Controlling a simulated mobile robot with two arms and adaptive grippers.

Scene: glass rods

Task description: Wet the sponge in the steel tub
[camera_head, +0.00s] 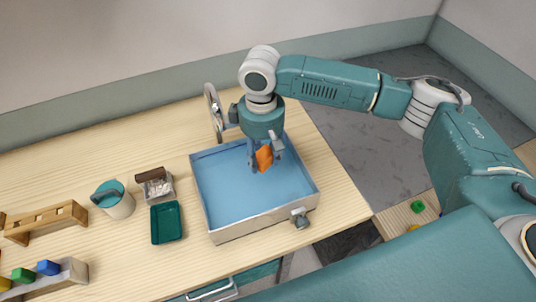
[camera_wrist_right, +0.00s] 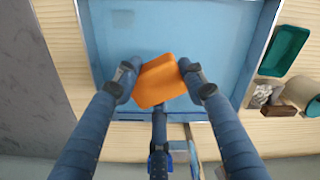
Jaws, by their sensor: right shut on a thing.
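The orange sponge (camera_head: 264,158) is held between the fingers of my right gripper (camera_head: 265,150), over the inside of the steel tub. The steel tub (camera_head: 266,223) stands on the table and has a blue, water-like surface inside. In the right wrist view the sponge (camera_wrist_right: 159,80) sits tilted between the two fingertips of the gripper (camera_wrist_right: 158,78), with the blue surface behind it. I cannot tell whether the sponge touches the water. My left gripper is not in view.
A green tray (camera_head: 166,223), a small container with a brown-handled brush (camera_head: 155,185) and a teal-lidded pot (camera_head: 114,200) stand left of the tub. A wooden rack (camera_head: 46,222) is farther left. A tap (camera_head: 214,112) rises behind the tub.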

